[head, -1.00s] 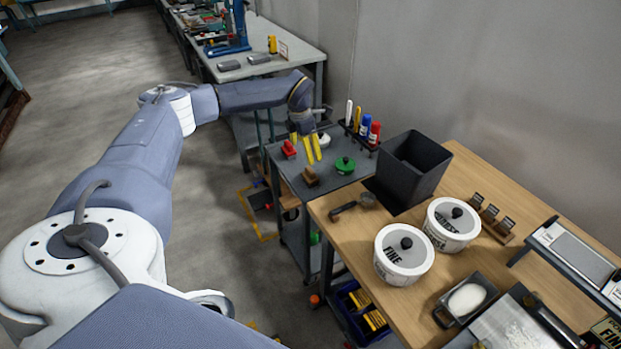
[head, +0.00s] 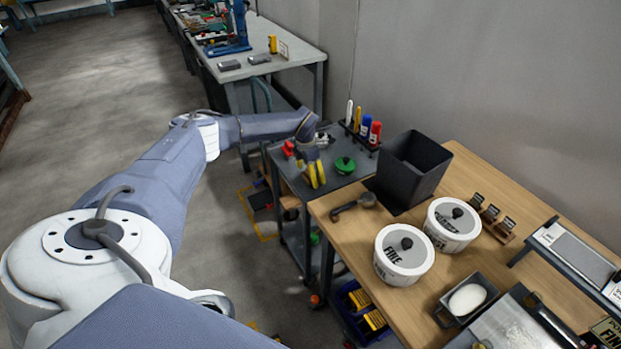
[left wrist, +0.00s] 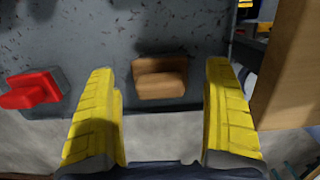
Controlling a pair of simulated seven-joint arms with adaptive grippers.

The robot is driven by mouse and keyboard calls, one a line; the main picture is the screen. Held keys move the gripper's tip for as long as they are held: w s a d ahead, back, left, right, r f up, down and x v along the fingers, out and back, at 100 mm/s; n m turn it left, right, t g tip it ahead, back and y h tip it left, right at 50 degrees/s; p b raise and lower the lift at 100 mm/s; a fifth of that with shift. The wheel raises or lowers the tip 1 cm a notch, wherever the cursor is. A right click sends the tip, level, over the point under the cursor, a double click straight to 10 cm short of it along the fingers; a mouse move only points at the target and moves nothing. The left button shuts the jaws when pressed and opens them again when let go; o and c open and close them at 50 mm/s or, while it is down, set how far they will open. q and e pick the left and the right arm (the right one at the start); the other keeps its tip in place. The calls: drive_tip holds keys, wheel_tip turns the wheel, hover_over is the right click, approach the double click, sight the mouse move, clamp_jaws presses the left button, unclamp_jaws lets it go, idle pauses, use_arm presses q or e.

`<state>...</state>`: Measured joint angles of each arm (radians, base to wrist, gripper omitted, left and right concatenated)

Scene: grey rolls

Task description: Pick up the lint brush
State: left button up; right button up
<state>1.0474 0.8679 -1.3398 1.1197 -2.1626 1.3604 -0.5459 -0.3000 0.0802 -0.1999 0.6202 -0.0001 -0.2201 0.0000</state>
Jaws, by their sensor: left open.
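A small brown block with a raised ridge (left wrist: 160,77), which I take to be the lint brush, lies on the dark grey cart top (left wrist: 190,20) near its edge. In the head view my left gripper hides it. My left gripper (head: 317,174) has yellow fingers and is low over the cart. In the left wrist view the open fingers (left wrist: 160,95) stand on either side of the block with gaps, and nothing is held. My right gripper is not in view.
A red block-shaped tool (left wrist: 32,90) lies to the left of the brown block. A green round item (head: 345,165) and a rack of coloured-handled tools (head: 366,130) are on the cart. The wooden table (head: 340,237) with a dark bin (head: 412,175) adjoins at right.

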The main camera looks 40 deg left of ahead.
use_arm(q)
drive_tip(key=shift+w+d+f, duration=0.1)
drive_tip(key=shift+w+f, duration=0.05)
drive_tip(key=shift+f, duration=1.1)
drive_tip(key=shift+c, duration=0.4)
drive_tip(key=c, duration=1.2)
